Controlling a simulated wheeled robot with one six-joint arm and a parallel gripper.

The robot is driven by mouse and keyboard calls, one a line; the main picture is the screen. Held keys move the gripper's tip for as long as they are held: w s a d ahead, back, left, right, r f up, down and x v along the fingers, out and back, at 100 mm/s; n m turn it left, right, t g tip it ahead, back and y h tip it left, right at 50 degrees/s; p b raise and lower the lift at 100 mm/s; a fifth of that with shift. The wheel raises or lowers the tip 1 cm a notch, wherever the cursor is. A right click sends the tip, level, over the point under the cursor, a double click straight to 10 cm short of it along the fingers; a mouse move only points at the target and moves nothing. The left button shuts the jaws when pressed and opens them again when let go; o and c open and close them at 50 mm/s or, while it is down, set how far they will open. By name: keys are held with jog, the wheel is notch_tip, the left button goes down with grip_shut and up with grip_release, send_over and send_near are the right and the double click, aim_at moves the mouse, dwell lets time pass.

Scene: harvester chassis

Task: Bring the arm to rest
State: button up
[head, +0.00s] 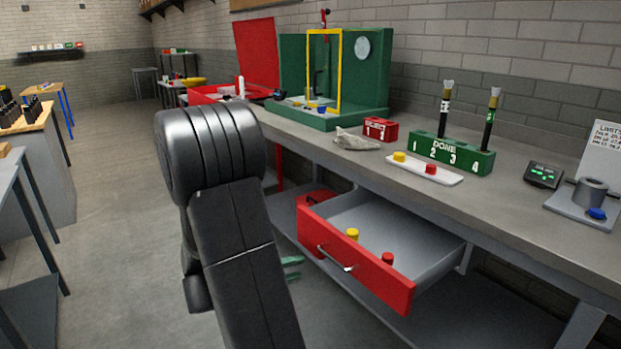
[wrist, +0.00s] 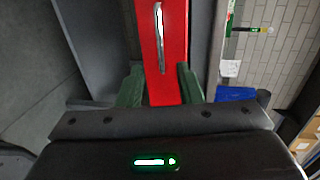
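My black arm rises in the head view and hides most of my gripper. Its green fingertips (head: 291,268) show just beyond the arm, low and left of the open drawer's handle. In the wrist view the two green fingers of my gripper (wrist: 160,88) stand apart, with nothing seen held between them. The red drawer front (wrist: 172,70) and its silver handle (wrist: 159,35) lie beyond the fingers. The handle is clear of them.
The red drawer (head: 375,272) stands pulled out under the grey bench, holding a yellow and a red piece. On the bench are a white tray (head: 445,176), a green DONE rack (head: 452,155) and a green booth (head: 290,75). Floor at left is open.

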jog(key=b+x, duration=0.1)
jog(key=x, duration=1)
jog(key=shift+d+r, duration=0.1)
